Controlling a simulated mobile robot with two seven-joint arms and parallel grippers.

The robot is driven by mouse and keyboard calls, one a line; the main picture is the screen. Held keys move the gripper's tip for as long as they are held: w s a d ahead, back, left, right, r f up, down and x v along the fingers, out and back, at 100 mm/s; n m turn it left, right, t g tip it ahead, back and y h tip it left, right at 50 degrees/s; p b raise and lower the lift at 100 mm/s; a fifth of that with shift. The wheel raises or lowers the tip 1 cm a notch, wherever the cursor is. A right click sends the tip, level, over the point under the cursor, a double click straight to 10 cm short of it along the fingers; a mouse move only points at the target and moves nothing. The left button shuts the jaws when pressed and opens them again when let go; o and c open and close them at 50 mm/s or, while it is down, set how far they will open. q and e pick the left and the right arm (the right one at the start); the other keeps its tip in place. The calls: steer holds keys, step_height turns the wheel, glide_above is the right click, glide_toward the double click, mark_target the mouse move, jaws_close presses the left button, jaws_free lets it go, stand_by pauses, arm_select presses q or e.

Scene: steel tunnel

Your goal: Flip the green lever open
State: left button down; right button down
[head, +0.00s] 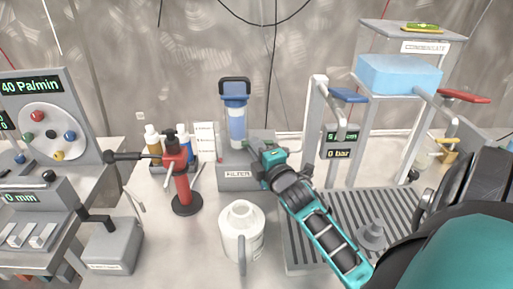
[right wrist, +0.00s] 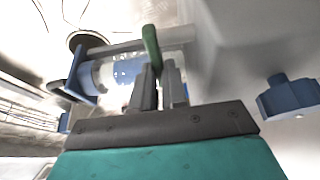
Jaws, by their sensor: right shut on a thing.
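The green lever (right wrist: 151,42) stands up between the fingertips of my right gripper (right wrist: 160,72) in the right wrist view. The fingers are shut on its lower part. In the head view my right gripper (head: 262,160) reaches to the right side of the grey filter base (head: 235,177), below the clear and blue filter housing (head: 236,122). The lever is hidden behind the gripper there. The filter housing also shows in the right wrist view (right wrist: 120,72), lying across the picture to the left of the lever. My left gripper is out of view.
A white jug (head: 241,236) stands in front of the filter base, close to my right arm. A red hand pump (head: 183,185) with a black handle stands to the left. A grooved grey tray (head: 385,215) and a metal pipe stand (head: 313,120) are to the right.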

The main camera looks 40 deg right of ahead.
steer(key=shift+s+n+t+y+p, duration=0.3)
steer(key=shift+n+y+p, duration=0.15)
steer(key=shift+n+y, duration=0.4)
steer(key=c, duration=1.2)
jaws_free()
steer(key=shift+o, duration=0.2)
steer(key=s+a, duration=0.2)
steer(key=s, duration=1)
steer(key=shift+s+a, duration=0.2)
steer(key=shift+s, duration=0.1)
